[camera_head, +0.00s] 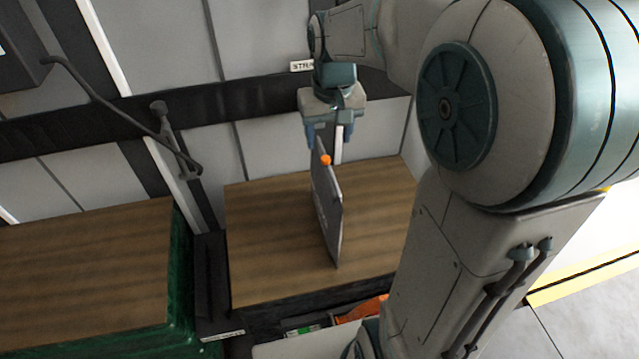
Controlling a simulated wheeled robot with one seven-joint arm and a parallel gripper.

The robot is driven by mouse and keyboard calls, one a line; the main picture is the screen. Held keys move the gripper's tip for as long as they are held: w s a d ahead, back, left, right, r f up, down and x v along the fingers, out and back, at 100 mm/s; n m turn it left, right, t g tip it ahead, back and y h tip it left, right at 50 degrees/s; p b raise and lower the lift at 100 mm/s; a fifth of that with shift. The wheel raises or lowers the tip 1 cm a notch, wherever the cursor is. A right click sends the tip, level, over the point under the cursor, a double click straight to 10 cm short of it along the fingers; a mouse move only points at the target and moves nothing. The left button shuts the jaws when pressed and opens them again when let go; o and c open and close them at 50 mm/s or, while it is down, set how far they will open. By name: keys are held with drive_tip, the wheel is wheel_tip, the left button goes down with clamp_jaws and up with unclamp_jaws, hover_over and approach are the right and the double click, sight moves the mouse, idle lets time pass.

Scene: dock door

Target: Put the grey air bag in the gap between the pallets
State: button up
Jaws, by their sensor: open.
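The grey air bag (328,210) is a thin flat panel with an orange valve near its top. It stands on edge on the brown top of the right-hand pallet load (270,235). My gripper (330,137) is open, with its blue fingertips at the bag's far upper end. I cannot tell whether they touch it. The left-hand pallet load (85,265) has a brown top and a green side. The gap (208,275) between the two loads is a dark narrow strip; its depth is hidden in shadow.
A grey panelled wall with a dark rail (240,105) and a white label (302,66) stands behind the loads. A dark bent bar (105,100) reaches in at the left. Orange (362,308) and green items lie at the front. My arm covers much of the right side.

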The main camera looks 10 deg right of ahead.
sight(329, 158)
drive_tip(key=f, duration=0.4)
drive_tip(key=w+f, duration=0.1)
drive_tip(key=f, duration=0.3)
drive_tip(key=w+f, duration=0.1)
drive_tip(key=f, duration=0.4)
drive_tip(key=shift+p, duration=0.35)
clamp_jaws()
drive_tip(key=shift+r, duration=0.5)
drive_tip(key=r, duration=0.3)
drive_tip(key=shift+s+d+r, duration=0.25)
drive_tip(key=shift+r, duration=0.05)
drive_tip(key=s+d+r+b, duration=0.1)
drive_tip(key=s+d+r, duration=0.5)
drive_tip(key=s+d, duration=0.1)
drive_tip(key=shift+s+d+r+b, duration=0.2)
drive_tip(key=shift+d+b, duration=0.1)
drive_tip(key=shift+d, duration=0.35)
